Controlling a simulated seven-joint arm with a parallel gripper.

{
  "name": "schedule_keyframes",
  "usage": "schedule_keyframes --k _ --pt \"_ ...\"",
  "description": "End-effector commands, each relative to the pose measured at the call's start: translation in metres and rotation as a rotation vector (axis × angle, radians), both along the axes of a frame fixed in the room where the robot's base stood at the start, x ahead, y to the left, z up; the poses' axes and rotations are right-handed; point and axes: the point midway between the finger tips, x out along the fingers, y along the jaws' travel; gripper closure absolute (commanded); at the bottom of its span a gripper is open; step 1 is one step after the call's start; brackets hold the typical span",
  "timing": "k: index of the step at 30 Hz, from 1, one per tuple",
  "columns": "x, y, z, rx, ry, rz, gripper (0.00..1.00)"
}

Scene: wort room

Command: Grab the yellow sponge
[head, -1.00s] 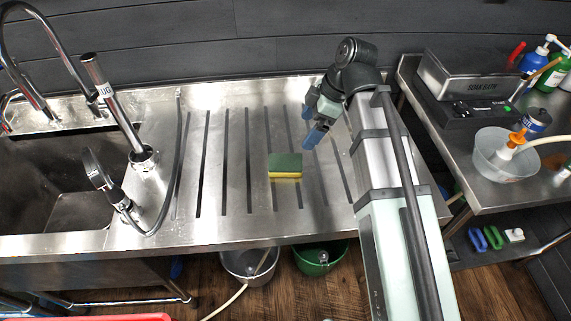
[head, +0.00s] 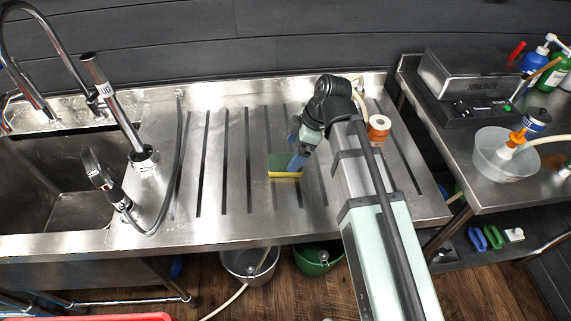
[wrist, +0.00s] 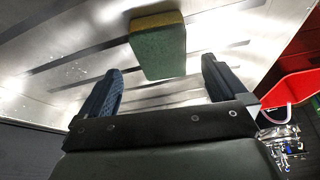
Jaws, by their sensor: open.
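The yellow sponge (head: 284,174) has a green top layer and lies on the grooved steel drainboard (head: 232,150). My gripper (head: 297,160) is at the sponge's right end in the head view and hides part of it. In the wrist view the sponge (wrist: 158,45) lies ahead of my gripper (wrist: 163,82), in line with the gap between the two blue fingers. The fingers are apart and nothing is between them. The head view does not show clearly whether a finger touches the sponge.
A sink (head: 50,180) with a faucet and sprayer is at the left. A side table (head: 500,195) holds a clear bowl (head: 500,155) and bottles. The drainboard left of the sponge is clear.

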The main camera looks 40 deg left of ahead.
Motion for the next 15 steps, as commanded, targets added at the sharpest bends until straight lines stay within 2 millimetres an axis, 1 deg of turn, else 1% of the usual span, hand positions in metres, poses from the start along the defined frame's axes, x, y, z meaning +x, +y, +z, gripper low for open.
schedule_keyframes --k 10,12,15 --pt "-0.012 0.01 -0.035 -0.001 0.0 0.0 0.01" --pt "-0.014 0.012 -0.04 -0.001 0.0 0.0 0.01" --pt "-0.014 0.013 -0.043 0.001 -0.001 0.0 0.01"
